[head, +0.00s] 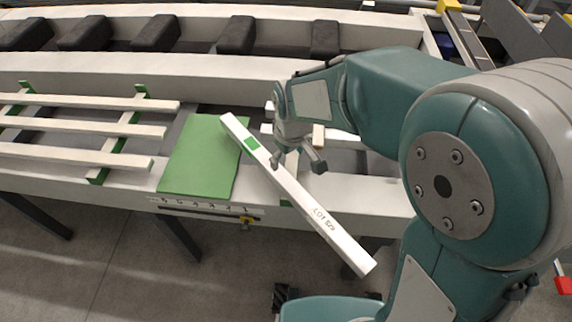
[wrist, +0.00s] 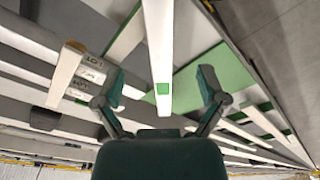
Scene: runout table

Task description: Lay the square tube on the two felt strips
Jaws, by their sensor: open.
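A white square tube (head: 300,197) with a green patch and lot lettering lies diagonally. Its far end is at the green mat's right edge, and its near end juts past the table's front edge over the floor. My gripper (head: 297,166) is open close to the tube's patch end. In the wrist view the tube (wrist: 160,45) runs between my open, spread fingers (wrist: 160,95), with gaps on both sides. Green strips (head: 128,118) cross under several white bars at the left; another narrow green strip (head: 291,165) shows partly behind my gripper. What bears the tube is unclear.
A green mat (head: 205,160) lies on the table left of the tube. Several white bars (head: 80,129) occupy the left side. Dark blocks (head: 236,36) line the back.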

